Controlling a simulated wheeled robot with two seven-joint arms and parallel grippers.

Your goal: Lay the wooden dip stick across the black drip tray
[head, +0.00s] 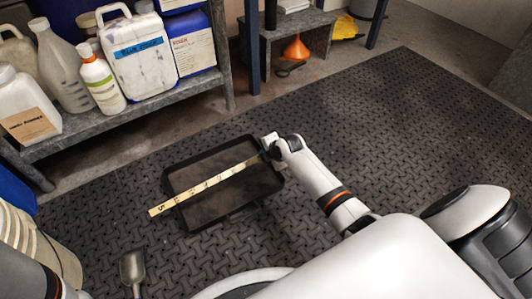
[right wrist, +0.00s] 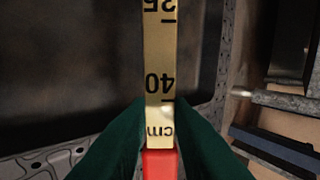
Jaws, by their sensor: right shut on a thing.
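The wooden dip stick (head: 200,187) is pale yellow with black marks. In the head view it spans the black drip tray (head: 240,192) slantwise, its left end past the tray's left rim. Whether it rests on the rims or hovers just above them I cannot tell. My right gripper (head: 268,146) is at the tray's far right corner, shut on the stick's right end. In the right wrist view its green fingers (right wrist: 160,128) hold the stick (right wrist: 159,55) near its red end, with the dark tray (right wrist: 70,60) below. My left gripper is out of view.
The tray lies on a dark textured floor mat (head: 390,120). A grey shelf (head: 130,119) with white jugs and bottles stands behind left. Pale buckets (head: 40,250) and a metal scoop (head: 132,268) are at lower left. An orange funnel (head: 296,48) is at the back. The mat's right side is clear.

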